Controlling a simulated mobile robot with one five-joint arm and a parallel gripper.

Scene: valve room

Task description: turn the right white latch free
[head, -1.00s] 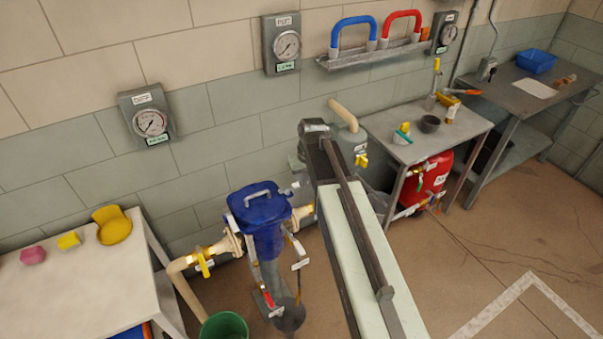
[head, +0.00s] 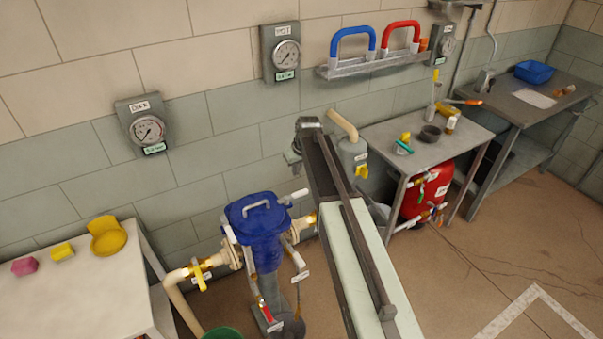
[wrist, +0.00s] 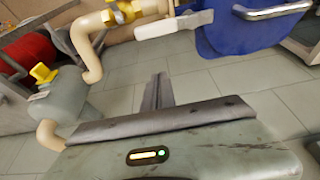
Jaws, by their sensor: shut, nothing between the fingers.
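The blue lid (head: 258,212) with its grey handle sits on the blue filter housing (head: 264,252) between two beige pipes. The right white latch (head: 299,194) sticks out from the lid's right side, close to my arm. In the wrist view the white latch (wrist: 176,24) lies across the top, beside the blue lid (wrist: 245,38). My gripper (wrist: 157,88) is shut and empty, its fingers below the latch in that picture and apart from it there.
A grey tank (head: 353,155) with a beige pipe stands behind my arm. A white table (head: 75,295) is at left, a grey table (head: 420,152) at right with a red tank (head: 425,190) below. A green bucket (head: 222,334) stands in front. Floor at right is clear.

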